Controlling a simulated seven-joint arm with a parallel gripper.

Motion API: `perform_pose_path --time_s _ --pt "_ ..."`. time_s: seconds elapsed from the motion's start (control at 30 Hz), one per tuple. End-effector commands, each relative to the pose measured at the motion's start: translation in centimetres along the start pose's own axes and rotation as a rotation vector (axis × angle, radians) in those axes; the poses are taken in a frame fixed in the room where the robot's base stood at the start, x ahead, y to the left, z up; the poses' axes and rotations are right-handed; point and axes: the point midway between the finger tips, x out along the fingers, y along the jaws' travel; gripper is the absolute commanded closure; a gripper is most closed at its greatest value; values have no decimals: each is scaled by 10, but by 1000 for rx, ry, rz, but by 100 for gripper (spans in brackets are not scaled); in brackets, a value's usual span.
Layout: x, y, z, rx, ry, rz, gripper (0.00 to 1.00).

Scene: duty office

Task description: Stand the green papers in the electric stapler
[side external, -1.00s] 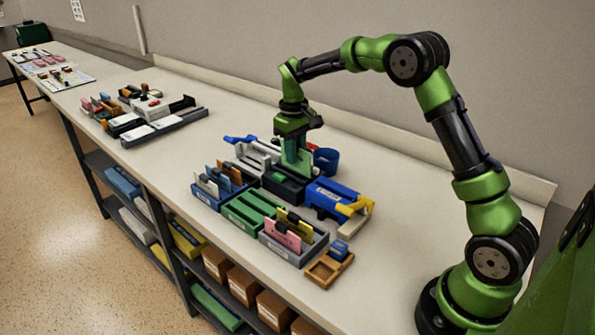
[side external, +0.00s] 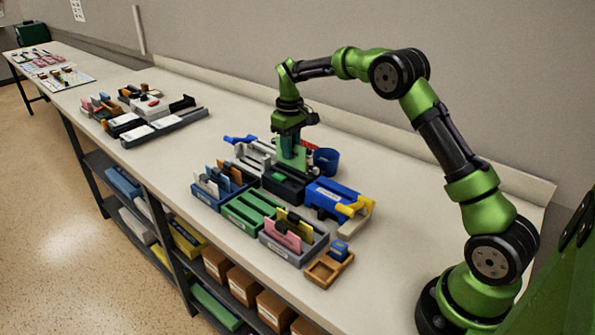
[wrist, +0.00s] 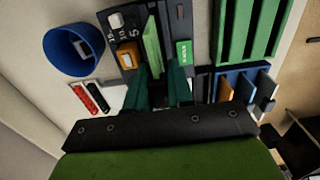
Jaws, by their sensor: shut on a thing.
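The green papers (side external: 299,160) are held upright in my gripper (side external: 291,150) over the black electric stapler (side external: 284,188). In the wrist view the stapler (wrist: 177,25) is a dark body with a white, an orange and a green button. The papers (wrist: 152,45) show there as a light green strip along its dark middle, ahead of my gripper's two teal fingers (wrist: 160,88). My gripper is shut on the papers. I cannot tell whether their lower edge is inside the slot or just above it.
A blue cup (side external: 326,161) stands behind the stapler. A blue and yellow device (side external: 338,200) is to its right. A green slotted rack (side external: 252,209), a blue tray with cards (side external: 207,197) and a grey tray with pink and yellow cards (side external: 302,258) stand in front. The table's right part is clear.

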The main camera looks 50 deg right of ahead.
Motion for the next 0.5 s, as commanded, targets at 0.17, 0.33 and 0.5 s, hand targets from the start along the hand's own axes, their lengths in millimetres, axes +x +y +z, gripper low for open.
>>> perform_pose_path --time_s 0.17,0.33,0.5 --pt "15 0 0 2 -1 -2 100" --pt "28 0 0 0 -1 -1 100" --pt "39 0 0 1 0 -2 100"
